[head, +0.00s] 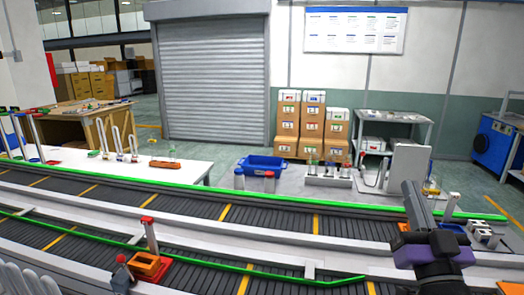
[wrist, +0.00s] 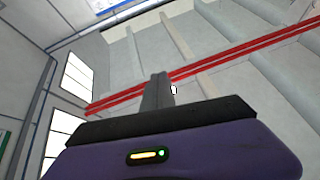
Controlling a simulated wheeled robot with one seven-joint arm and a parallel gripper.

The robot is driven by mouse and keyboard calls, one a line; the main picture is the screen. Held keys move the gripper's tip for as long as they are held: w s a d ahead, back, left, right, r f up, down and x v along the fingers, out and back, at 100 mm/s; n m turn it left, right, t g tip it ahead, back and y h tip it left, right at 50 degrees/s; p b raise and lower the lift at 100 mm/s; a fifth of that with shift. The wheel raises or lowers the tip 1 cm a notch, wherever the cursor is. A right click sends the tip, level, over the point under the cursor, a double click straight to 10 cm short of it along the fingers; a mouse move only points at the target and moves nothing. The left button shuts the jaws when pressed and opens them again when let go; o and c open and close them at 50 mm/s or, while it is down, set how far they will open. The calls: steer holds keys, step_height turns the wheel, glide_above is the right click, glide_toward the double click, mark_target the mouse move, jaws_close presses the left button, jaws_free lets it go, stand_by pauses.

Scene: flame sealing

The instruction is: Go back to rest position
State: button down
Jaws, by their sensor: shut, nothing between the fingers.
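My gripper (head: 412,190) shows at the right of the head view, raised in front of the conveyor with its dark fingers pointing up and its purple body below. In the wrist view my gripper (wrist: 159,79) has its fingers together, with nothing held between them. Behind the fingers that view shows only the ceiling, red pipes (wrist: 245,45) and bright windows (wrist: 77,85), so the gripper points upward. No object touches the fingers.
Conveyors (head: 190,208) with green rails cross the foreground. An orange fixture (head: 148,265) with a red-capped tube stands at the front. A white table (head: 190,172), blue bin (head: 261,165) and stacked boxes (head: 310,127) stand behind. Space around the raised fingers looks free.

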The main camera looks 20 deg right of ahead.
steer(key=s+a+f+n+y, duration=0.5)
steer(key=a+f, duration=0.3)
steer(key=s+a+f+n+y, duration=0.4)
steer(key=a+f+y, duration=0.2)
steer(key=a+f, duration=0.1)
steer(key=s+a+f+m+g, duration=0.1)
steer(key=s+a+f+g, duration=0.2)
steer(key=s+f, duration=0.3)
steer(key=s+a+f+m+g, duration=0.1)
steer(key=s+a+f+g, duration=0.2)
steer(key=s+f, duration=0.4)
steer(key=s+a, duration=0.1)
steer(key=s, duration=0.5)
steer(key=shift+a+m, duration=0.25)
steer(key=shift+m, duration=0.15)
